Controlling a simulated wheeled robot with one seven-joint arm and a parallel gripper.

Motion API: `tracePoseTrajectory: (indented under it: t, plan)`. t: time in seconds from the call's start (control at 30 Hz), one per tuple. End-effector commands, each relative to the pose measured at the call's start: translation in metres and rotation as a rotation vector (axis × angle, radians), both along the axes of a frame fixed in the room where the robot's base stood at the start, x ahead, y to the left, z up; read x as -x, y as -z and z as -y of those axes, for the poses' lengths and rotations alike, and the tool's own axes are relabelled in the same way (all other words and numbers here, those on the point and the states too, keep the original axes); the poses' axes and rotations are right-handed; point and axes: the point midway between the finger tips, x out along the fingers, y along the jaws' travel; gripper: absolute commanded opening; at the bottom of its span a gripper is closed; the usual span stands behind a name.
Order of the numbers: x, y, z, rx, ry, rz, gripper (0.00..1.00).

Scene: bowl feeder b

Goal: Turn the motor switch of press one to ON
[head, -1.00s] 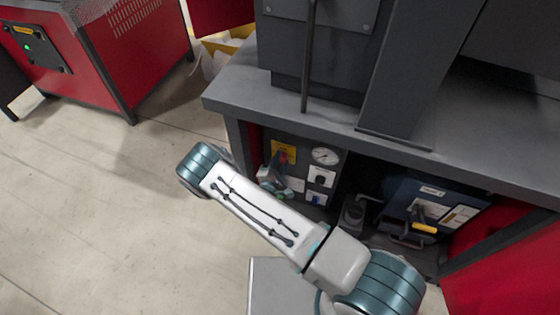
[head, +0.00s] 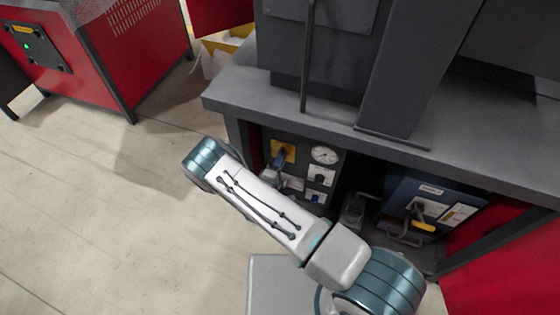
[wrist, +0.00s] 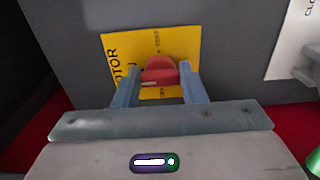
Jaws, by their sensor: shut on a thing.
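The motor switch is a red knob (wrist: 160,70) on a yellow label plate (wrist: 118,47) with dark lettering, in the wrist view. In the head view the yellow plate (head: 290,148) sits at the upper left of the grey control panel (head: 327,175). My gripper (wrist: 160,85) has its two blue fingers on either side of the red knob and is shut on it. In the head view my gripper (head: 279,160) reaches the plate and hides the knob. The lettering is only partly legible, so I cannot tell the knob's setting.
A round white gauge (head: 324,155) and a smaller black knob (head: 319,175) are right of the switch. The grey press table (head: 232,90) overhangs the panel. A blue box (head: 405,190) with a yellow-ended handle stands right. Open floor lies left.

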Motion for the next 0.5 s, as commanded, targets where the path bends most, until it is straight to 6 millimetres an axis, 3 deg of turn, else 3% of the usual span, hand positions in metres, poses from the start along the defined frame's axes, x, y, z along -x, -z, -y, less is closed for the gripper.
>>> tracePoseTrajectory:
  t: [0.37,0.4,0.47,0.5]
  plan:
    - [-0.0001,0.0003,-0.0017,-0.005,-0.003,0.001,0.15]
    - [0.0000,0.0003,-0.0016,-0.005,-0.003,0.001,0.46]
    - [-0.0001,0.0003,-0.0014,-0.004,-0.003,0.000,0.59]
    - [-0.0001,0.0002,-0.0011,-0.004,-0.002,0.000,0.59]
